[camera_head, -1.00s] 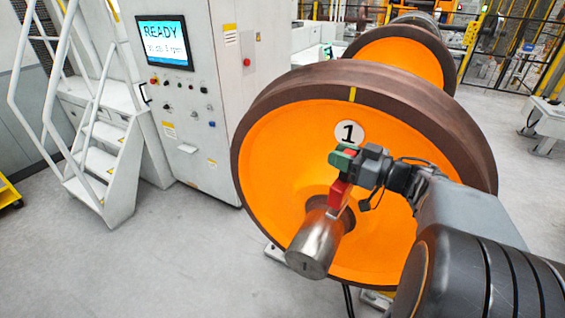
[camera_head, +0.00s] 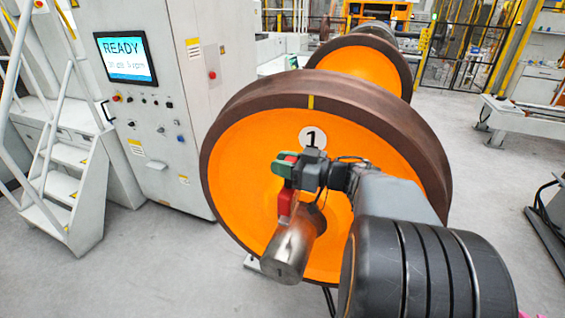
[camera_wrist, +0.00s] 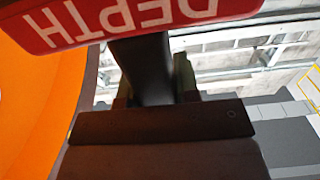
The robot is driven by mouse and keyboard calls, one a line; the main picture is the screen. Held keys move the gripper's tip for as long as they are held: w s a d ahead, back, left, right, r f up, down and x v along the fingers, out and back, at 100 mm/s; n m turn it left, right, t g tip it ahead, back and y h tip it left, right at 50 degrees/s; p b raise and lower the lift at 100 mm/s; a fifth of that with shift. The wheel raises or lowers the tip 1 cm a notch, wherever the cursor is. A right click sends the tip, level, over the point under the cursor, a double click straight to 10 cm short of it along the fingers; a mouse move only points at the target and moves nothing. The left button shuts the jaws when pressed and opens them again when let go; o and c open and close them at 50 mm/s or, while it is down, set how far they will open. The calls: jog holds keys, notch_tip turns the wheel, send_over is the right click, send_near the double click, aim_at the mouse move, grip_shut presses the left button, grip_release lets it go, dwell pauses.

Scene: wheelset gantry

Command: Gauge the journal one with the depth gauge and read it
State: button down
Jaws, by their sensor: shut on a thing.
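Journal one is the bare metal stub (camera_head: 290,253) that sticks out from the hub of the orange wheel marked 1 (camera_head: 262,180). My gripper (camera_head: 290,168) is above the journal in the head view and is shut on the depth gauge (camera_head: 285,204). In the wrist view the red gauge body (camera_wrist: 140,20) shows the word DEPTH upside down. No reading on the gauge can be made out.
A white control cabinet (camera_head: 150,140) with a screen (camera_head: 125,58) showing READY stands at the left, beside white steps (camera_head: 65,190). A second orange wheel (camera_head: 358,68) is behind the first. The floor in front of the cabinet is clear.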

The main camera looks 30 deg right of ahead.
jog(key=shift+f+b, duration=1.95)
jog(key=shift+f, duration=0.8)
jog(key=shift+f+b, duration=1.05)
jog(key=shift+f, duration=1.2)
jog(key=shift+r, duration=0.15)
dwell(0.7)
notch_tip(320, 180, up, 9)
jog(key=p, duration=0.6)
dwell(0.6)
dwell(0.5)
